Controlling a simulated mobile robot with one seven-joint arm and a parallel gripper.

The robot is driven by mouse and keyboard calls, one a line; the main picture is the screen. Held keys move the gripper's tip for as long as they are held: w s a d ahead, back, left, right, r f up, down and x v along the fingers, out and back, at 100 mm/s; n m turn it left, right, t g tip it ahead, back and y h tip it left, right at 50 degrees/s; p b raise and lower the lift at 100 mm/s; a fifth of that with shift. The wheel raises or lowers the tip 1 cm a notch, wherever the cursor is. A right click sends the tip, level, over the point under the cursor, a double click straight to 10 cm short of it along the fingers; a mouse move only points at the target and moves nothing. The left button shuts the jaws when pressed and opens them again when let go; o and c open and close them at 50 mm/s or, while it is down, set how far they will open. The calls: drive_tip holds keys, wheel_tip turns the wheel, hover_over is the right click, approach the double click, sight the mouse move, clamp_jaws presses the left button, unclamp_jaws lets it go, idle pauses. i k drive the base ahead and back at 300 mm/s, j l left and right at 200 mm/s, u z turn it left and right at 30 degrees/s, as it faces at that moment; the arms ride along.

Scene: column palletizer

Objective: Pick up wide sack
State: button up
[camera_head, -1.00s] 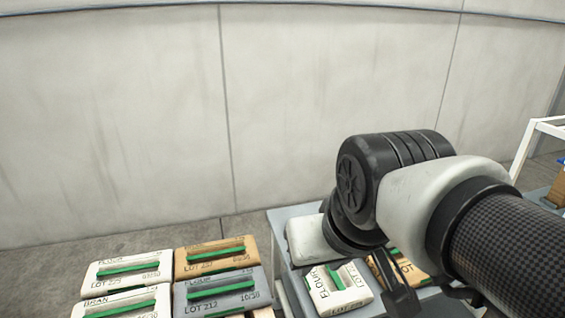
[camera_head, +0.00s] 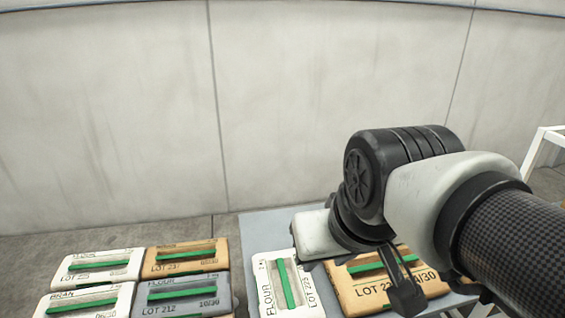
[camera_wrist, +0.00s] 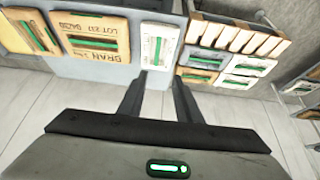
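A wide tan sack (camera_head: 348,296) with a green strap lies flat on the grey table (camera_head: 262,226), partly hidden behind my gripper. Left of it a narrower white flour sack (camera_head: 262,292) with a green strap lies lengthwise. In the wrist view the table shows at upper left with a tan bran sack (camera_wrist: 84,27), a white sack (camera_wrist: 172,47) and another tan sack (camera_wrist: 20,40). I cannot tell surely which is the wide sack. My gripper (camera_wrist: 160,77) is open and empty, its fingers apart. In the head view its dark finger (camera_head: 408,298) hangs in front of the tan sack.
At left, a stack of white, tan and grey sacks (camera_head: 160,311) stands beside the table with a gap between. It also shows at right in the wrist view (camera_wrist: 232,85). A white frame (camera_head: 541,140) stands at far right. A concrete wall (camera_head: 110,110) closes the back.

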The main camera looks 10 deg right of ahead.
sight(359, 285)
drive_tip(key=l, duration=0.95)
drive_tip(key=i+l, duration=0.15)
drive_tip(key=l, duration=0.75)
